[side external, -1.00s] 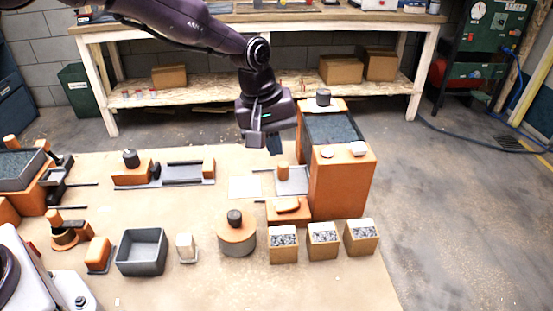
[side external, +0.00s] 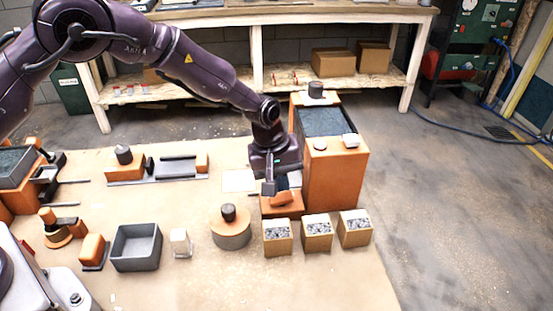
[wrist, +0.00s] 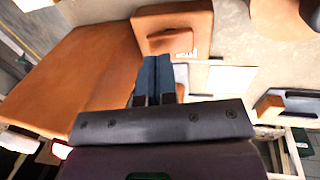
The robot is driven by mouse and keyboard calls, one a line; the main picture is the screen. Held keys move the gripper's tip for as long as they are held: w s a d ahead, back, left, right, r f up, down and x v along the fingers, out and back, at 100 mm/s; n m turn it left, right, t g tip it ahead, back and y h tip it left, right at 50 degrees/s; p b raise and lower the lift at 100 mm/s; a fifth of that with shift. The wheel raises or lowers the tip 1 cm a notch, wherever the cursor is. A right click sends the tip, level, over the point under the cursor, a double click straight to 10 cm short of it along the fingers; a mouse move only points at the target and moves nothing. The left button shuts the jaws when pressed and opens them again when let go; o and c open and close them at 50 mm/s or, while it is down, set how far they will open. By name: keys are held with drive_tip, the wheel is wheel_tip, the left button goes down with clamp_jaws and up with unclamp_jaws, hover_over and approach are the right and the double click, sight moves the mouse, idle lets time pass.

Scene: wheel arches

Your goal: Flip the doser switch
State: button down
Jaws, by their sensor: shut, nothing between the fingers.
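The doser switch is an orange rocker (side external: 283,198) on a small orange base (side external: 282,211), in front of the tall orange doser box. In the side view the rocker is tilted, its right end higher. My gripper (side external: 269,188) points down with its fingers shut and empty, at the rocker's left end. In the wrist view the blue-grey fingertips (wrist: 156,58) lie right by the rocker (wrist: 168,42) and overlap the edge of its base (wrist: 195,20). I cannot tell whether they touch it.
The tall orange doser box (side external: 335,178) stands close to the right of my gripper. Several gravel-filled boxes (side external: 317,242) stand in front of it. A white square (side external: 238,181) lies flat on the table left of my gripper.

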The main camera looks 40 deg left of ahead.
sight(279, 198)
drive_tip(key=shift+w+d+f, duration=0.1)
drive_tip(key=shift+f, duration=0.55)
drive_tip(key=shift+w+d+f, duration=0.1)
drive_tip(key=shift+f, duration=0.5)
drive_tip(key=shift+f, duration=0.1)
drive_tip(key=shift+w+d+f, duration=0.1)
drive_tip(key=shift+d+f, duration=0.05)
drive_tip(key=shift+f, duration=0.05)
drive_tip(key=shift+s+a, duration=0.7)
drive_tip(key=shift+r, duration=0.15)
